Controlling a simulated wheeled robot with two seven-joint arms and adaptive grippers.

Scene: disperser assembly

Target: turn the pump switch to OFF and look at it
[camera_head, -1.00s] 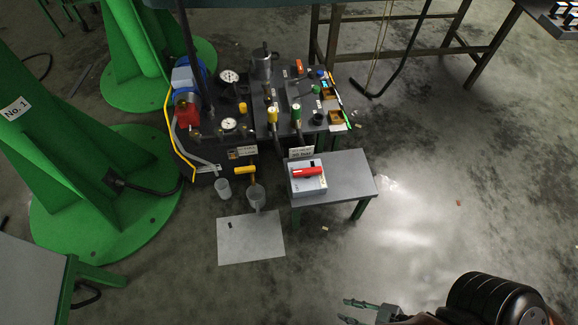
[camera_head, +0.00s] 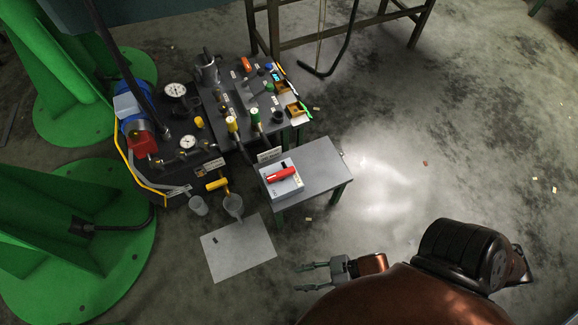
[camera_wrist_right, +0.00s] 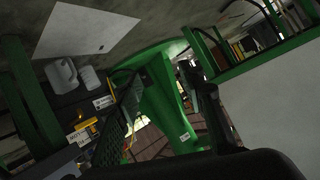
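The pump switch is a red handle (camera_head: 281,174) on a pale grey box (camera_head: 284,188) in the head view. The box stands on a small grey table (camera_head: 325,177). The handle lies across the box top, slightly tilted in the picture; any position marking is too small to read. My right gripper (camera_head: 300,277) is below and slightly right of the box in the head view, apart from it. Its fingers are spread and empty. They also show as dark fingers in the right wrist view (camera_wrist_right: 165,125). My left gripper is in neither view.
A dark pump bench (camera_head: 240,95) with gauges and valves stands behind and left of the table. Green stands (camera_head: 70,225) are at left.

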